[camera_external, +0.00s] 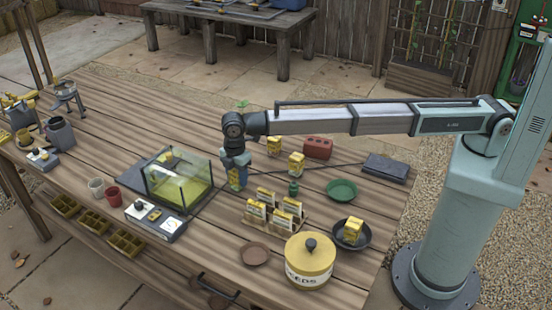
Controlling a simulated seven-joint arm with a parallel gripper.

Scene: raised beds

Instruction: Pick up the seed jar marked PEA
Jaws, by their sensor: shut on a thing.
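My gripper (236,172) points straight down over the wooden table, just right of the glass-walled box. It is shut on a small yellow-marked jar (235,181), which is partly covered by the fingers. I cannot read its marking, and I cannot tell whether it touches the table. Similar yellow seed jars stand apart from it: one behind and to the right (274,145), one farther right (296,164), and one in a dark dish (353,230). Their lettering is too small to read, so I cannot tell which is marked PEA.
A glass-walled box (178,181) stands close left of my gripper. A rack of seed packets (273,211) and a large SEEDS tin (309,262) stand in front and right. A green dish (341,190), a red brick (318,148) and a dark slab (386,167) lie to the right.

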